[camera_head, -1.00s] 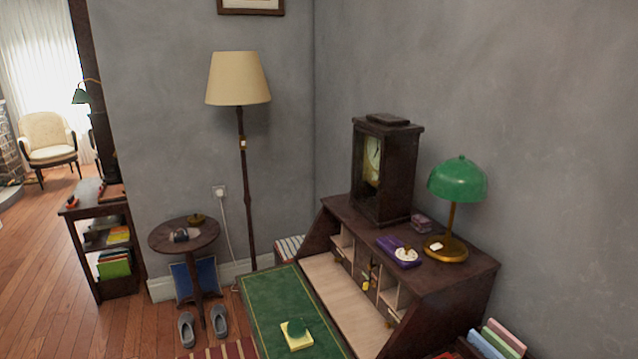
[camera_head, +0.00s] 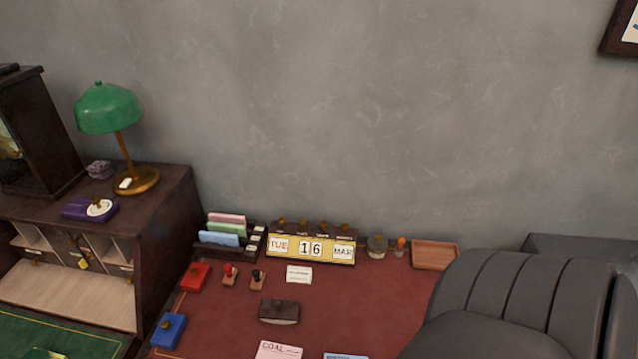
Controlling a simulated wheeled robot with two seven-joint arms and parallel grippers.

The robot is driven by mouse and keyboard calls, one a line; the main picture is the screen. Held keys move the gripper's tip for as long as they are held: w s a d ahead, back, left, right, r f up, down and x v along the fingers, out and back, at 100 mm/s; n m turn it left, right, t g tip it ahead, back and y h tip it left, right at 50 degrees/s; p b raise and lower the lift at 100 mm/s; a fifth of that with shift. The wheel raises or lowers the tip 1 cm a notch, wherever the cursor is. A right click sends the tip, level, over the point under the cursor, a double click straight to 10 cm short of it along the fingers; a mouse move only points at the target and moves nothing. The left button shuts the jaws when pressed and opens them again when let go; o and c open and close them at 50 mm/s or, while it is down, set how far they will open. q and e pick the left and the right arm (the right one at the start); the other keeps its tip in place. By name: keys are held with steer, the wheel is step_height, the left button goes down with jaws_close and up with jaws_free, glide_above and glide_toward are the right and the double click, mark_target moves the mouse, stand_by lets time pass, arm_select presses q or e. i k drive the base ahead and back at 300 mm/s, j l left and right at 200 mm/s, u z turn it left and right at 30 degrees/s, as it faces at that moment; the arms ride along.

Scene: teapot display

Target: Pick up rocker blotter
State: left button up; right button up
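A small dark brown block with a paler lower edge (camera_head: 279,311), which looks like the rocker blotter, lies on the red desk top (camera_head: 345,300). It is near the middle of the desk, in front of a small white card (camera_head: 299,274). Nothing covers it, and there is clear red surface around it. Neither of my grippers is in view.
A calendar block (camera_head: 311,248), a letter rack (camera_head: 225,236) and a wooden tray (camera_head: 435,254) line the back. Two stamps (camera_head: 257,280), a red box (camera_head: 195,277) and a blue box (camera_head: 168,330) stand left. Papers (camera_head: 279,350) lie in front. A dark padded chair (camera_head: 530,300) blocks the right.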

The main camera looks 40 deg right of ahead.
mark_target(277, 311)
steer(key=j+z, duration=0.1)
steer(key=z, duration=0.35)
steer(key=j+z, duration=0.15)
steer(key=z, duration=0.25)
steer(key=j+z, duration=0.1)
steer(key=z, duration=0.35)
